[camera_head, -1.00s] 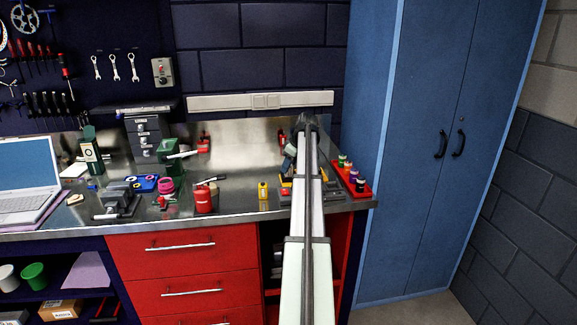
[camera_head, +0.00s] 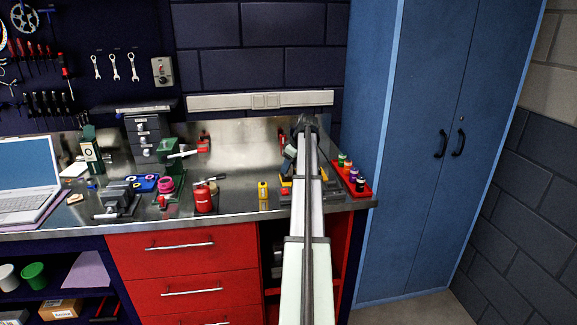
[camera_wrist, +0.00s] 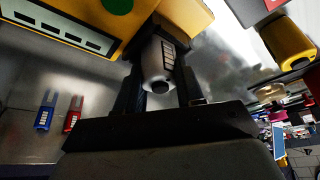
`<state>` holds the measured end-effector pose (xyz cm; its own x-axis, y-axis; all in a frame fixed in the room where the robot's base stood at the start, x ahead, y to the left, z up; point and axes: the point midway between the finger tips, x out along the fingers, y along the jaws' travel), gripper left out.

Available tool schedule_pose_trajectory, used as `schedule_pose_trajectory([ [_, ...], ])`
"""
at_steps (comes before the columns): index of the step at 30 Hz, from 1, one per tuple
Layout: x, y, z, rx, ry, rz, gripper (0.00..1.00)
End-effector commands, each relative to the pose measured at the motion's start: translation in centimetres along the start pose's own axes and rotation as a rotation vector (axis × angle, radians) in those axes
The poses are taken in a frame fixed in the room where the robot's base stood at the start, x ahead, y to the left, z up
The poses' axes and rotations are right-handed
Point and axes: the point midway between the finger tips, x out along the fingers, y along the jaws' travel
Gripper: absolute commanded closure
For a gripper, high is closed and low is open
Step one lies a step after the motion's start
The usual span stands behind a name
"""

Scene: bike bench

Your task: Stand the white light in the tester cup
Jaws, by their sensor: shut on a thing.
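In the wrist view, my gripper (camera_wrist: 158,75) is shut on the white light (camera_wrist: 157,60), a pale rounded body with a dark ribbed patch and a dark round tip. The light sits between the two black fingers. Its far end meets or overlaps a yellow housing (camera_wrist: 188,17); I cannot tell whether it touches. The housing has a slotted panel and a green dot. I cannot make out the tester cup for certain. In the head view my arm reaches over the right of the bench and hides the light. Yellow parts (camera_head: 285,188) show beside the arm.
A red tray (camera_head: 360,188) with several coloured spools stands right of my arm. A small yellow item (camera_head: 263,190) and a red can (camera_head: 204,199) stand to its left. In the wrist view, a blue piece (camera_wrist: 45,113) and a red piece (camera_wrist: 73,114) lie on the metal bench.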

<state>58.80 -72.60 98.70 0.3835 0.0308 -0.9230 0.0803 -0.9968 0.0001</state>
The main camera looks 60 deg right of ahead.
Motion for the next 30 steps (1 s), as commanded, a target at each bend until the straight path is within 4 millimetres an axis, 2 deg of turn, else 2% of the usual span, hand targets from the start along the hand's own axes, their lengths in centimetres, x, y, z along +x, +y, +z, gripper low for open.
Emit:
schedule_pose_trajectory([
  [11, 0.6, 0.0, 0.2, 0.000, 0.000, 0.000, 0.96],
  [12, 0.6, 0.0, 0.2, 0.000, 0.001, 0.001, 0.60],
  [15, 0.6, 0.0, 0.2, 0.000, 0.000, 0.001, 0.52],
  [23, 0.3, 0.0, 0.2, 0.000, 0.000, 0.000, 0.52],
  [30, -1.1, 0.0, 0.2, 0.000, 0.000, 0.000, 0.52],
])
